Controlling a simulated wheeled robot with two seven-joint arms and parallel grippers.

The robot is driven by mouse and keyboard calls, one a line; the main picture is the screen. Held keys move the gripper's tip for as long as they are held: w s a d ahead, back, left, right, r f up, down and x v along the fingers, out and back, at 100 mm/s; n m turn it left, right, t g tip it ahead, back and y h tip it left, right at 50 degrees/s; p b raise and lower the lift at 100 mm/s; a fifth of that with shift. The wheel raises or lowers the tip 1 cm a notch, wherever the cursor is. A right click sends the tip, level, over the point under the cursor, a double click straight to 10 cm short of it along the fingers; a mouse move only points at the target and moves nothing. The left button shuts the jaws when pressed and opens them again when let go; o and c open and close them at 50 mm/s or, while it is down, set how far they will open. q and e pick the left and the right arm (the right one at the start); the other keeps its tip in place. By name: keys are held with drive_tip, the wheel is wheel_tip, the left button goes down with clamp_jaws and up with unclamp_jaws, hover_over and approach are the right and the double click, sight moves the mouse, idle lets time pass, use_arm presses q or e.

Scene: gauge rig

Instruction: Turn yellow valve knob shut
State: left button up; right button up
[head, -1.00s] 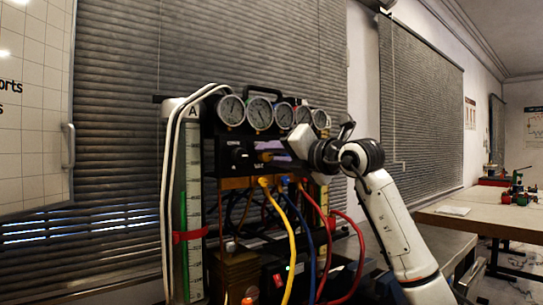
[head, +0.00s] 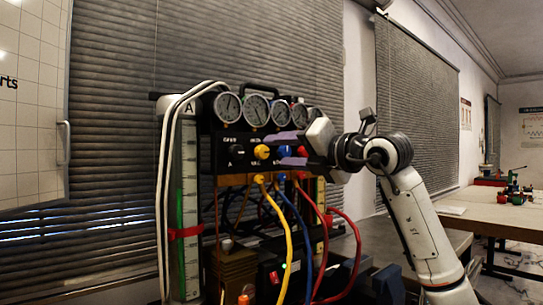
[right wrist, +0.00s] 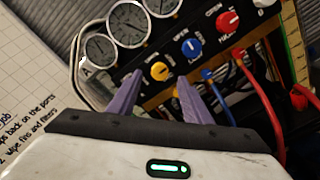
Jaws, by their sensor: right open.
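The yellow valve knob (head: 262,152) is on the black front panel of the gauge rig, below the dials. In the right wrist view the yellow knob (right wrist: 159,71) lies between and just beyond the purple fingertips. My right gripper (head: 282,149) is open and empty, reaching in from the right, its fingers apart from the yellow knob. It also shows in the right wrist view (right wrist: 160,82), one finger on each side. I cannot read which way the yellow knob points. My left gripper is not in view.
A blue knob (right wrist: 191,47) and a red knob (right wrist: 228,21) sit beside the yellow one. Several round gauges (head: 256,110) stand above. Yellow (head: 284,225), blue and red hoses hang below the panel. A clear column with green liquid (head: 190,200) stands left.

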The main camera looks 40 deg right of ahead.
drive_tip(key=s, duration=0.5)
drive_tip(key=shift+d+b, duration=0.15)
drive_tip(key=shift+b, duration=0.15)
